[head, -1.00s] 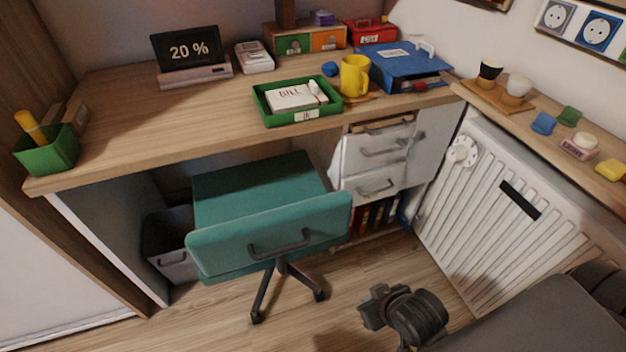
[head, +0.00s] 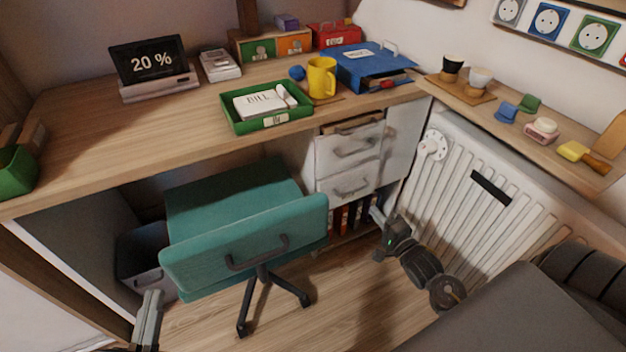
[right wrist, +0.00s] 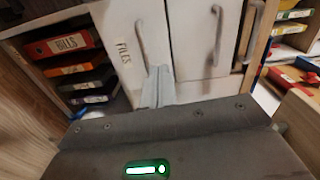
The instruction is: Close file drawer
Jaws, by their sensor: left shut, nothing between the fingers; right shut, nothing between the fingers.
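The white drawer unit stands under the desk, right of the chair. Its lower drawer front (head: 332,187) has a grey handle; in the right wrist view, a front labelled FILES (right wrist: 122,52) sits beside the binder shelf. How far the file drawer stands out is hard to tell. The upper drawer (head: 328,150) shows a brown strip along its top. My right gripper (head: 375,214) is shut and empty, low in front of the unit; in the right wrist view its fingers (right wrist: 158,80) overlap the FILES front, contact unclear. My left gripper (head: 150,300) is shut and empty, left of the chair.
A teal chair (head: 245,245) stands left of the drawers. A white radiator (head: 480,215) is close on the right. Binders (right wrist: 65,45) fill the shelf beside the FILES drawer. The desk (head: 130,135) overhangs the unit and holds a green tray (head: 240,125).

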